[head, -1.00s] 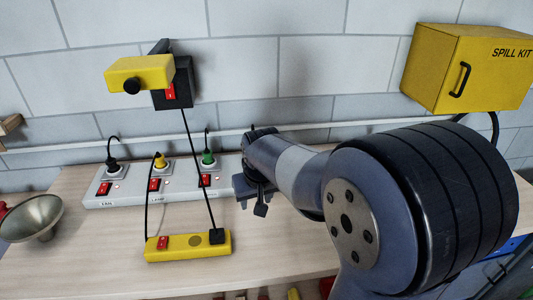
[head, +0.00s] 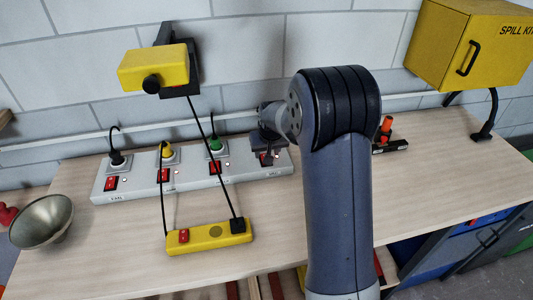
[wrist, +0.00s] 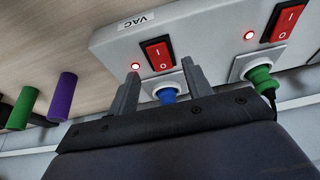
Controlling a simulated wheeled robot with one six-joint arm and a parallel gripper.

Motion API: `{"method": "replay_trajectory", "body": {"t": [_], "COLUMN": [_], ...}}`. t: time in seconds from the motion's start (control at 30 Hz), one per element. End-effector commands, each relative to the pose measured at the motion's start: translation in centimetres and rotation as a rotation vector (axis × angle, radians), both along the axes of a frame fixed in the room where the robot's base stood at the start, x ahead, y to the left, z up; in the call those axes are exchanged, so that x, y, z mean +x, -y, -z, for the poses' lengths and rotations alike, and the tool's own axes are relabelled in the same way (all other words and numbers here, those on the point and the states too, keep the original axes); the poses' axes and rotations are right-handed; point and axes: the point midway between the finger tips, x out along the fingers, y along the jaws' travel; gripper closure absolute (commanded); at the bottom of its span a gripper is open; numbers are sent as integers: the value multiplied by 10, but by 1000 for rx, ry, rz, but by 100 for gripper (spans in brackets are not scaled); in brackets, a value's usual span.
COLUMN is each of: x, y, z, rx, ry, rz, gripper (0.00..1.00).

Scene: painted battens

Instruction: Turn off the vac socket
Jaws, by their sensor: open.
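The vac socket is at the right end of a long white socket strip (head: 190,185). In the wrist view, a VAC label (wrist: 136,20) sits by a red rocker switch (wrist: 159,54) marked I and O. A small red light (wrist: 135,66) beside it is lit. A blue plug (wrist: 168,96) is in this socket. My gripper (wrist: 160,70) is open and empty, its fingers either side of the plug and pointing at the switch. I cannot tell whether they touch the strip. In the head view my gripper (head: 266,154) hides most of this socket.
A neighbouring switch (wrist: 287,22) with a lit light and green plug (wrist: 260,78) is close. A metal bowl (head: 42,222) stands left; orange and black items (head: 388,135) stand right.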

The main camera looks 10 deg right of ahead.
Motion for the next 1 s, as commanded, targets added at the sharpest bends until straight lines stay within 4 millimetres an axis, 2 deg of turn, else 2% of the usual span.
{"method": "replay_trajectory", "body": {"t": [0.1, 0.3, 0.67, 1.0], "x": [6, 12, 13, 13], "y": [0, 0, 0, 0], "z": [15, 29, 32, 32], "rx": [0, 0, 0, 0], "ry": [-3, -2, 0, 0], "rz": [0, 0, 0, 0], "gripper": [53, 53, 53, 81]}}
